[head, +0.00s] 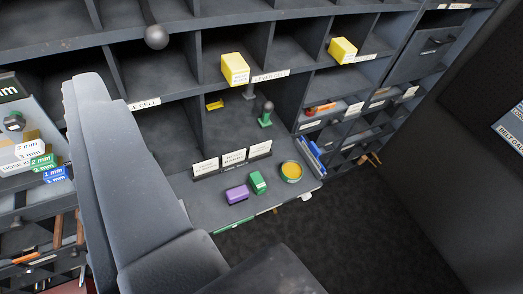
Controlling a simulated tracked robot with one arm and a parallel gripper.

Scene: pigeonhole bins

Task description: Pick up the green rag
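I see nothing that I can surely call a green rag. A small green block with a pale label (258,182) lies on the jutting lower shelf, beside a purple block (237,194). A green-based piece with a dark knob (265,115) stands in the bin behind. My gripper (90,92) appears as large grey slabs rising at the left and covers part of the bins. Its tips are not clearly separate, so I cannot tell if it is open or shut. I see nothing held in it.
A round tin with a yellow top (291,171) and small white label cards (233,158) share the shelf (195,190). Yellow boxes (235,69) (342,50) sit higher. A dark ball-ended rod (157,38) juts out at top left. Dark floor (350,235) is open at lower right.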

